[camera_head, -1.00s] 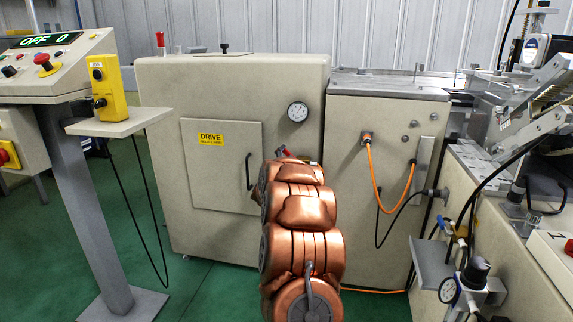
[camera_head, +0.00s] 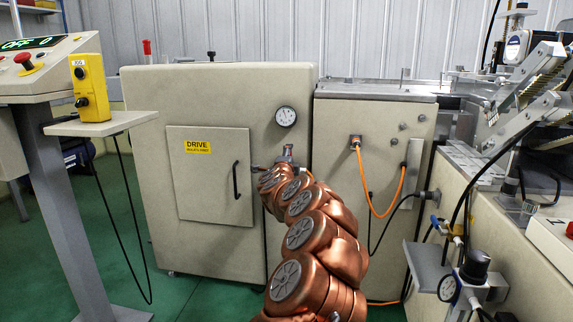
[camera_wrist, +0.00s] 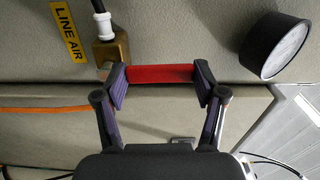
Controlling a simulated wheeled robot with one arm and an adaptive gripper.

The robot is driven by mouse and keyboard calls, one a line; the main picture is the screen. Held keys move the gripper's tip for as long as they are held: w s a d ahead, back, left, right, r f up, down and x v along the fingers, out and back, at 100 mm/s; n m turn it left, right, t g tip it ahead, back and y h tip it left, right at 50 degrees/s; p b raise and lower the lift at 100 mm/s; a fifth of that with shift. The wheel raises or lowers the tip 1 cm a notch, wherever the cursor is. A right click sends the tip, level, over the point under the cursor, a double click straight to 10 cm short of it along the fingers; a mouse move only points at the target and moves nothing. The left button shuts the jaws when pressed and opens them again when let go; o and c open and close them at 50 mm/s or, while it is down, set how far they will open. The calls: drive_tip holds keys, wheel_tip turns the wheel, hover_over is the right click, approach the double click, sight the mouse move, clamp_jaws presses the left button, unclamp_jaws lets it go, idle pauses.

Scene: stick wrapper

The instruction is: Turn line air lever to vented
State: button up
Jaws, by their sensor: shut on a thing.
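The line air lever is a red bar (camera_wrist: 162,73) in the wrist view. It runs crosswise from a brass valve body (camera_wrist: 112,52) beside the yellow LINE AIR label (camera_wrist: 69,31). My gripper (camera_wrist: 160,76) is shut on the red lever, one finger pad at each end of the visible red part. The pads cover the lever's ends. In the head view my gripper (camera_head: 287,154) is at the right part of the drive cabinet (camera_head: 225,90), below the round gauge (camera_head: 286,116). I cannot make out the lever there.
A dark round gauge housing (camera_wrist: 275,46) sticks out close to my right finger in the wrist view. Orange cable (camera_head: 366,185) hangs on the cabinet to the right. A door handle (camera_head: 236,180) lies left of my gripper. Green floor is free in front.

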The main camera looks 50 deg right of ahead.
drive_tip(key=shift+s+d+m, duration=0.1)
drive_tip(key=shift+s+m, duration=0.1)
drive_tip(key=shift+m, duration=0.1)
idle(0.4)
drive_tip(key=o, duration=1.7)
drive_tip(key=shift+v, duration=6.05)
